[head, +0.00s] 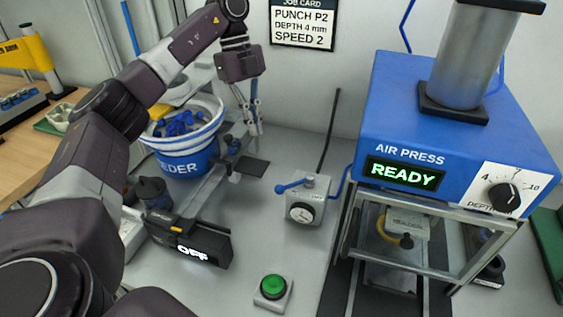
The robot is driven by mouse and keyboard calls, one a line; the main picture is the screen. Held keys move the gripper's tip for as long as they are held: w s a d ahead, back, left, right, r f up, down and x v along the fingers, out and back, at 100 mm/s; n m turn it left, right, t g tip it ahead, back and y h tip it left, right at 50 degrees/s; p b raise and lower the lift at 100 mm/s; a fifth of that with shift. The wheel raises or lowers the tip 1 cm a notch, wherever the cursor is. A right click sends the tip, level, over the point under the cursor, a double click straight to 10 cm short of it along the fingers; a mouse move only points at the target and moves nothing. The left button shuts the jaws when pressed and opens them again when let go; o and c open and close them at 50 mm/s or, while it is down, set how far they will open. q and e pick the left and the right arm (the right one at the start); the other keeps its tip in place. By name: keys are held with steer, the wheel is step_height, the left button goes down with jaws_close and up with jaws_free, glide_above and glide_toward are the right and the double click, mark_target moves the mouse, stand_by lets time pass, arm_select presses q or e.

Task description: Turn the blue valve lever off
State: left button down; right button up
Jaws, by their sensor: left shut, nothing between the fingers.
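The blue valve lever (291,186) sticks out to the left from the top of a grey valve block (313,188). A round gauge (302,213) is on the front of the block. My left gripper (255,132) hangs fingers-down, up and left of the lever and apart from it, by the right side of the feeder bowl. Its fingers are close together with nothing seen between them. My right gripper is not in view.
The blue air press (400,125) stands right of the valve, its display reading READY. The feeder bowl (190,160) is at left, and a black unit (188,240) reading OFF is in front. A green button (273,286) stands at front. Bare table surrounds the valve's left and front.

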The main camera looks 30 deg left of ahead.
mark_target(295, 184)
arm_select(q)
steer(key=s+d+f+p, duration=0.3)
steer(key=d+f, duration=0.3)
steer(key=f, duration=0.4)
steer(key=shift+d, duration=0.25)
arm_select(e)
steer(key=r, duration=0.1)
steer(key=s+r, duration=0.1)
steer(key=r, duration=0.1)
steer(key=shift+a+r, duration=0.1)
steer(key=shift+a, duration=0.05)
arm_select(q)
steer(key=shift+w+f, duration=0.1)
steer(key=shift+d, duration=0.15)
